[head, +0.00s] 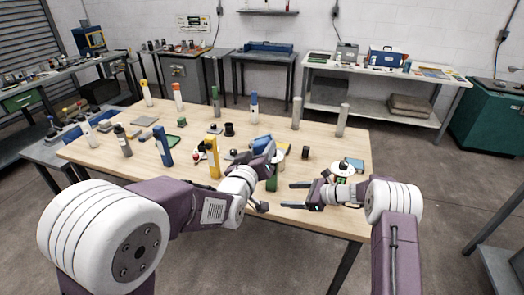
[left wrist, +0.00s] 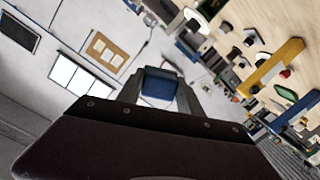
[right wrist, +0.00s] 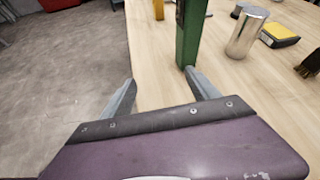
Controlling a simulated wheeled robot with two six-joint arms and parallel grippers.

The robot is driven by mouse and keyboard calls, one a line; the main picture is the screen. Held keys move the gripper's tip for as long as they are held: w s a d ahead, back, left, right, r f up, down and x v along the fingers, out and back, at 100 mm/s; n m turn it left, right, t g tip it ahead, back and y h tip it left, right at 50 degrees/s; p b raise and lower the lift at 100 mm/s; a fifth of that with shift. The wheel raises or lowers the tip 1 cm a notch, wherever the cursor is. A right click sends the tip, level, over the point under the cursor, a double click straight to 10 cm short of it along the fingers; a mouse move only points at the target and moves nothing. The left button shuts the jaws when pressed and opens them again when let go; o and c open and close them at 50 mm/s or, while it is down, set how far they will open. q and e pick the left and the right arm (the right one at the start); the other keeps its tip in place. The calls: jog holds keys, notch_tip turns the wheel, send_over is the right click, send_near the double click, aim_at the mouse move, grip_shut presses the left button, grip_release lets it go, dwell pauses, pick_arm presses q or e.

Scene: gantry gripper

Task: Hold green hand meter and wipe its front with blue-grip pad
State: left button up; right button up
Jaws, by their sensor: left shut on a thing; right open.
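My left gripper (head: 264,152) is shut on a blue thing (left wrist: 158,84), which appears to be the blue-grip pad; it shows between the fingertips in the left wrist view. In the head view the blue part (head: 260,143) is partly covered by the gripper. A dark green upright thing (head: 272,184), which appears to be the green hand meter, is just below the left gripper. It also shows in the right wrist view (right wrist: 189,35), with its top cut off. My right gripper (head: 297,195) is open and empty, its fingertips pointing toward the green thing and a little short of it.
A yellow upright thing (head: 213,160) stands left of the left gripper, with a blue one (head: 163,146) farther left. A silver cylinder (right wrist: 246,32) and a yellow-topped block (right wrist: 280,35) stand near the green thing. The table's front edge runs beneath my right gripper.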

aim_at(274, 176)
pick_arm(q)
jog(key=shift+w+r+p, duration=0.2)
jog(key=shift+r+p, duration=0.3)
jog(key=shift+r, duration=0.55)
jog(key=shift+s+r, duration=0.15)
pick_arm(e)
jog(key=w+d+r+m+t+y, duration=0.1)
jog(key=w+d+r+m+t, duration=0.1)
jog(key=w+r+m, duration=0.15)
jog(key=shift+n, duration=0.45)
jog(key=b+x, duration=0.1)
jog(key=x, duration=0.2)
jog(key=b+x, duration=0.2)
jog(key=x, duration=0.1)
jog(key=b+x, duration=0.2)
jog(key=x, duration=0.1)
jog(key=shift+w+d+f, duration=0.25)
jog(key=shift+f, duration=0.05)
jog(key=shift+w+a+b, duration=0.4)
jog(key=shift+w+a, duration=0.1)
jog(key=shift+a, duration=0.15)
pick_arm(q)
notch_tip(274, 176, down, 6)
jog(key=shift+r, duration=0.1)
pick_arm(e)
jog(key=c, duration=1.5)
